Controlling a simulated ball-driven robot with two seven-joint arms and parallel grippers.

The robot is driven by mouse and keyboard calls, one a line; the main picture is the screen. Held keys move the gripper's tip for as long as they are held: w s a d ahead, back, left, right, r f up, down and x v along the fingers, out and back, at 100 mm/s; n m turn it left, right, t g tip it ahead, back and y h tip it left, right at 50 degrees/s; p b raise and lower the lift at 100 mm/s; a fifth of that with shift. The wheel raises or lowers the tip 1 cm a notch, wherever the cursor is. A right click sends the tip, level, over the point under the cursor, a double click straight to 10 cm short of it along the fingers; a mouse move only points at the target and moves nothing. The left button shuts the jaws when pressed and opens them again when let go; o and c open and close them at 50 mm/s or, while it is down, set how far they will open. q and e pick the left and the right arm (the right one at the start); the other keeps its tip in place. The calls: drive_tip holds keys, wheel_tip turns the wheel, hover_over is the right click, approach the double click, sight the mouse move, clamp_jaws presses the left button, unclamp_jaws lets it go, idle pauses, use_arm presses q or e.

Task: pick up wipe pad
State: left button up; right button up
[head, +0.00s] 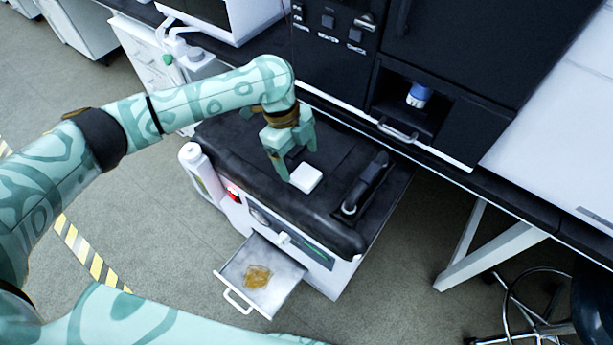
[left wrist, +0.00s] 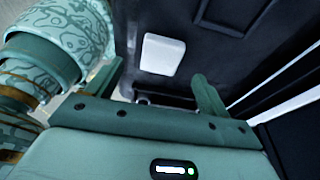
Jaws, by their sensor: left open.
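The wipe pad (head: 306,177) is a small white rounded block lying on the black top of a floor-standing machine. It also shows in the left wrist view (left wrist: 163,54), ahead of the fingers and between their lines. My left gripper (head: 297,164) is open and empty, its fingers pointing down just behind and over the pad. In the left wrist view the two fingers (left wrist: 160,85) stand wide apart. I cannot tell whether a fingertip touches the pad. My right gripper is in neither view.
The machine's top (head: 240,147) has a raised black handle (head: 365,184) right of the pad. An open drawer (head: 285,291) holding an amber spill (head: 257,276) juts out in front. A white bottle (head: 197,166) stands at its left. A dark instrument stack (head: 450,45) rises behind.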

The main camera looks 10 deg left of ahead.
sight(305, 174)
use_arm(q)
drive_tip(key=b+x, duration=0.3)
drive_tip(key=x, duration=0.2)
drive_tip(key=shift+d+f, duration=0.1)
drive_tip(key=shift+f, duration=0.15)
drive_tip(key=shift+r, duration=0.2)
drive_tip(key=c, duration=1.1)
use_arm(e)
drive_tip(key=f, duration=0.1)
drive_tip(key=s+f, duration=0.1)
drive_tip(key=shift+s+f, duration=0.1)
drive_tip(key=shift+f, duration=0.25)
use_arm(q)
drive_tip(key=shift+o, duration=0.2)
drive_tip(key=shift+r, duration=0.1)
